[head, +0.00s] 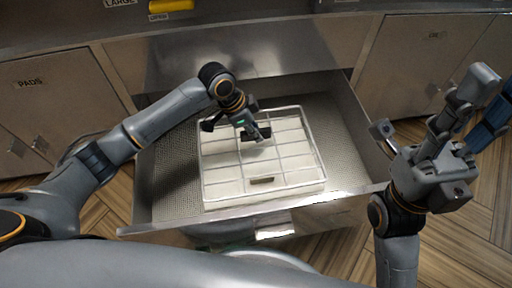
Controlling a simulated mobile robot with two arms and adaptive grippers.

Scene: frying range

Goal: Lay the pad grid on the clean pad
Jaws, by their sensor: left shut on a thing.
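The pad grid (283,155), a pale wire frame with crossbars, sits over a white pad (228,172) in the open metal drawer. From this angle I cannot tell whether the grid touches the pad everywhere. My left gripper (259,134) points down at the grid's far middle part and is shut on it, partly hiding the part it holds. A small brownish handle (262,181) shows on the grid's near side. My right gripper (430,102) is empty, with its fingers spread apart, to the right of the drawer.
The drawer (168,190) has a perforated bottom, with bare room left and right of the pad. Its front wall runs below the grid. A cabinet labelled PADS (45,110) stands at left. A yellow item (171,6) lies at the top.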

